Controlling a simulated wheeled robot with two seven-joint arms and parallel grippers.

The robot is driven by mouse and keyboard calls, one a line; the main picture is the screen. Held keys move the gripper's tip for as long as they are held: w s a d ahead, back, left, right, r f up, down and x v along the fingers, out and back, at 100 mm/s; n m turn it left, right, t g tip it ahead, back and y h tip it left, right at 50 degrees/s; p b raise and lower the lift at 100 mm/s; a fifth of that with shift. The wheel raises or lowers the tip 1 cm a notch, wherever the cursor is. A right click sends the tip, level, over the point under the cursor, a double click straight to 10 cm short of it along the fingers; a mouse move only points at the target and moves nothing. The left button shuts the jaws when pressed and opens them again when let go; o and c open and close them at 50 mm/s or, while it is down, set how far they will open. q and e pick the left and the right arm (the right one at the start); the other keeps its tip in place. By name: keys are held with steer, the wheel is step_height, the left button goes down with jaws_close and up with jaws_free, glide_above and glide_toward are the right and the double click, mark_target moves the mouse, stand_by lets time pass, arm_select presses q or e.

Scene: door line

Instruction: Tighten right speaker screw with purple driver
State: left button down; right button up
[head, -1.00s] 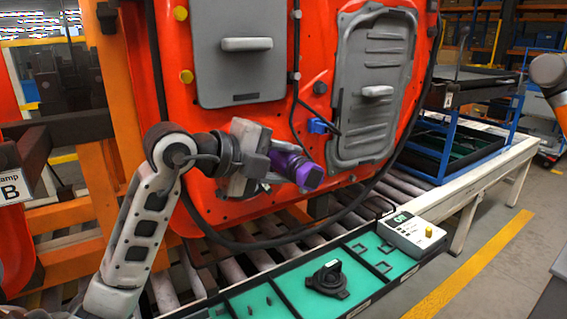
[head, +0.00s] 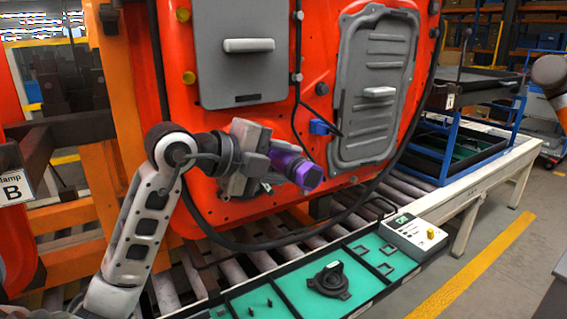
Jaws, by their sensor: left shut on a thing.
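My left gripper (head: 270,155) is shut on the purple driver (head: 298,168), in front of the lower part of the orange-red door (head: 240,125). The driver's purple body tilts down to the right, with its dark end toward the camera. I cannot tell whether its tip touches the door. The gripper and driver cover part of the lower door, and a dark part shows just behind them. I cannot clearly make out the speaker or its right screw. My right gripper is not in view.
A green-lined tray (head: 262,301) along the conveyor's front holds a black round part (head: 328,280) and small pegs. A blue cable clip (head: 319,127) and black cable hang on the door.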

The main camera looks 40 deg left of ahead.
arm_select(q)
steer(key=shift+w+a+r, duration=0.2)
steer(key=shift+w+a, duration=0.05)
steer(key=shift+a, duration=0.45)
stand_by(1.3)
